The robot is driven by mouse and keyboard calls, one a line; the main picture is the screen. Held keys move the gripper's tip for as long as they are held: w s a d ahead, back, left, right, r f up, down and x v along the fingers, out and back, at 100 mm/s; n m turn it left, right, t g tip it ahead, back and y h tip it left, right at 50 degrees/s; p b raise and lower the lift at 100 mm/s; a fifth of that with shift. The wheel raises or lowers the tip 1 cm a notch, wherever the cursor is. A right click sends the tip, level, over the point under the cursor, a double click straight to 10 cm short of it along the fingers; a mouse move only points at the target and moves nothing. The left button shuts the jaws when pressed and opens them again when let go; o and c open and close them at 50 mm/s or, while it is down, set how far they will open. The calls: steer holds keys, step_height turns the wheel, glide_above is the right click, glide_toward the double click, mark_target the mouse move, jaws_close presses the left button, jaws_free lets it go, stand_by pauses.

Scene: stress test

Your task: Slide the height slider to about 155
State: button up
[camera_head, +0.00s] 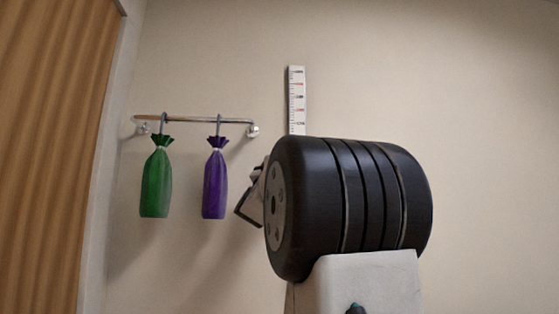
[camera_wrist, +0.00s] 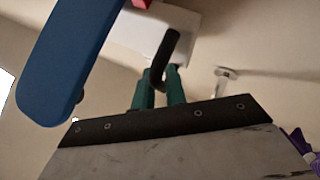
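The height scale (camera_head: 297,98) is a narrow white strip with red and black marks on the wall; its lower part is hidden behind my arm in the head view. In the wrist view a blue paddle (camera_wrist: 62,68) with a bit of red is close at the upper left, apparently part of the slider. A curved black handle (camera_wrist: 170,50) stands beside it, before a white panel (camera_wrist: 150,35). The green fingers of my gripper (camera_wrist: 159,88) are close together around the handle's lower end and appear shut on it. In the head view my gripper is mostly hidden. The slider's reading is hidden.
A wall rail (camera_head: 195,119) left of the scale carries a green bag (camera_head: 156,183) and a purple bag (camera_head: 215,185). The purple bag is near my gripper. A wooden panel (camera_head: 50,150) is at far left. The wall right of my arm is clear.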

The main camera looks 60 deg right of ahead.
steer(key=shift+f, duration=0.1)
steer(key=v, duration=0.7)
steer(key=shift+a+f, duration=0.25)
steer(key=shift+a, duration=0.05)
stand_by(0.5)
